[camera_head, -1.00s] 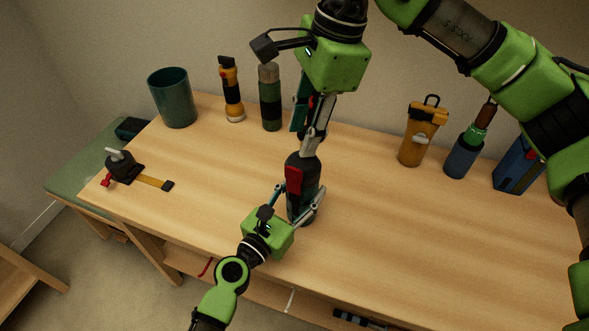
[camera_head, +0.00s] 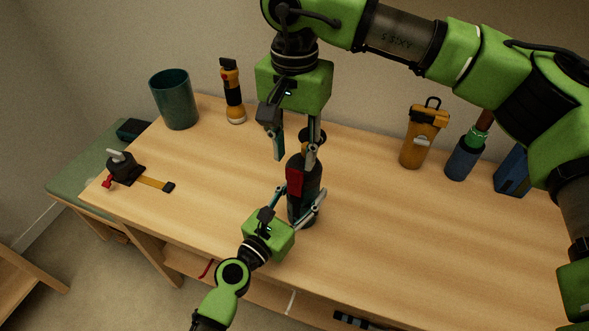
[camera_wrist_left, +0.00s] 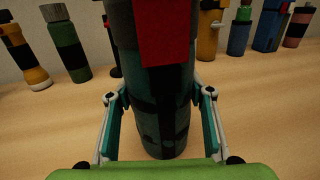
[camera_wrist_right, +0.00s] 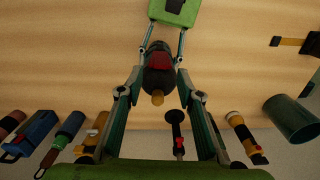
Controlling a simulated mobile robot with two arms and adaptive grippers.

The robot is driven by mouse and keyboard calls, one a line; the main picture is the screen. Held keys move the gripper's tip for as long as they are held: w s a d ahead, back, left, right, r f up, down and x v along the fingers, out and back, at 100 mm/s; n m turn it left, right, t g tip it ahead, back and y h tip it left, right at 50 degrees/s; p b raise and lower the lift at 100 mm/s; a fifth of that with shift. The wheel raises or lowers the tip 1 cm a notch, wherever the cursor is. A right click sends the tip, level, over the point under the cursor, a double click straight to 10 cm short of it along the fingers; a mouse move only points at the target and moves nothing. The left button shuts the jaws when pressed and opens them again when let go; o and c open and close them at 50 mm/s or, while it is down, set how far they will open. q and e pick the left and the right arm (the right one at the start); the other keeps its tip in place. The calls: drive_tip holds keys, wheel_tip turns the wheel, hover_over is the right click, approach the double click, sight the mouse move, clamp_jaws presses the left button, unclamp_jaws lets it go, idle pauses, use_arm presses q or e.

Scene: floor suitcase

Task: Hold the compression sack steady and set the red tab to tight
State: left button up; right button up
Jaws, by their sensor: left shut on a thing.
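The compression sack (camera_head: 313,177), a dark upright cylinder, stands on the table. Its red tab (camera_head: 295,182) hangs on the upper side facing my left arm; it also shows in the left wrist view (camera_wrist_left: 165,35) and right wrist view (camera_wrist_right: 158,60). My left gripper (camera_head: 297,207) is shut around the sack's lower body, one finger on each side. My right gripper (camera_head: 297,155) points down from above with its fingers apart and empty, near the sack's top. In the right wrist view the sack (camera_wrist_right: 159,80) appears between and beyond those fingers, with a tan knob on top.
A teal cup (camera_head: 175,100) and a flashlight (camera_head: 232,92) stand at the back left. A black buckle with a yellow strap (camera_head: 128,170) lies at the left. A yellow container (camera_head: 422,137) and a blue cup (camera_head: 463,160) stand at the back right. The table's right front is clear.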

sight(295, 170)
wheel_tip(295, 170, down, 6)
drive_tip(key=shift+r, duration=0.15)
clamp_jaws()
